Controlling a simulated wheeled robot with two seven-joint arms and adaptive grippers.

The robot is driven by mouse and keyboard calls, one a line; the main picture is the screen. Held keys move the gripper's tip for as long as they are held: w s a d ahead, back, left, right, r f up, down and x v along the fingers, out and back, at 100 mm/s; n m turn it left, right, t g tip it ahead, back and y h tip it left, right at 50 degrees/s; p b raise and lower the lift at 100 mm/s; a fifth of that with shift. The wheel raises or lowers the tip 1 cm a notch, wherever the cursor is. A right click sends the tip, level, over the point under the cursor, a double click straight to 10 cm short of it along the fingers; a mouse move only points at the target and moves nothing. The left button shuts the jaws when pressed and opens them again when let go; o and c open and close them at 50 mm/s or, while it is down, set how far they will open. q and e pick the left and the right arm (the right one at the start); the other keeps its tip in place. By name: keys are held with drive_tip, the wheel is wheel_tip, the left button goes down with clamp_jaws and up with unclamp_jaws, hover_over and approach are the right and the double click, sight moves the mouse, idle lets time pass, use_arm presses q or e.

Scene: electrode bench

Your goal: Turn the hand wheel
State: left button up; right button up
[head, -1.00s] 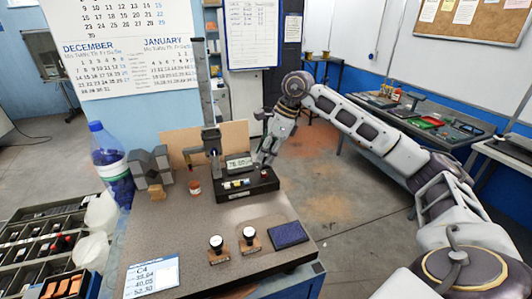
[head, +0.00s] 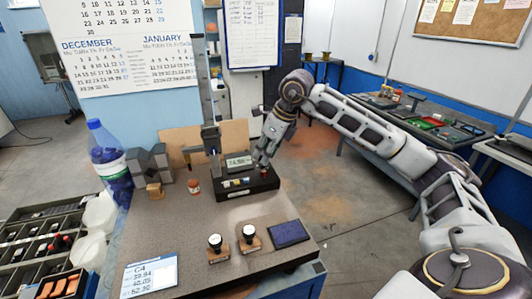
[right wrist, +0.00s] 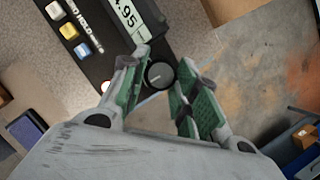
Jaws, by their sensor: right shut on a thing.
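The height gauge's dark base (head: 232,196) stands on the bench with its tall column (head: 199,80) upright. Its small digital display (head: 238,160) is lit, and the right wrist view shows the end of the reading, "4.95" (right wrist: 128,15). The hand wheel (right wrist: 159,76) is a small black round knob with a pale mark, at the display's end of the base. My right gripper (head: 262,162) reaches down to it from above. In the right wrist view its green-padded fingers (right wrist: 161,68) are closed on either side of the knob. My left gripper is out of view.
Two stamps (head: 232,241) and a blue pad (head: 289,233) are on the front of the bench (head: 175,222). A card (head: 150,275) lies front left. The bench middle is clear.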

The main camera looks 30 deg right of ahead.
drive_tip(key=m+h, duration=0.1)
drive_tip(key=m, duration=0.3)
drive_tip(key=shift+a+r+m+t+h, duration=0.1)
drive_tip(key=shift+a+m+t+h, duration=0.05)
drive_tip(key=shift+m+t+h, duration=0.2)
drive_tip(key=m+h, duration=0.1)
drive_tip(key=m, duration=0.2)
drive_tip(key=shift+a, duration=0.15)
drive_tip(key=shift+m+h, duration=0.45)
drive_tip(key=shift+m, duration=0.4)
drive_tip(key=shift+m+h, duration=0.4)
drive_tip(key=shift+m, duration=0.7)
drive_tip(key=shift+w+a+m+g+h+p, duration=0.1)
drive_tip(key=shift+m+g+h+p, duration=0.4)
drive_tip(key=shift+m, duration=0.7)
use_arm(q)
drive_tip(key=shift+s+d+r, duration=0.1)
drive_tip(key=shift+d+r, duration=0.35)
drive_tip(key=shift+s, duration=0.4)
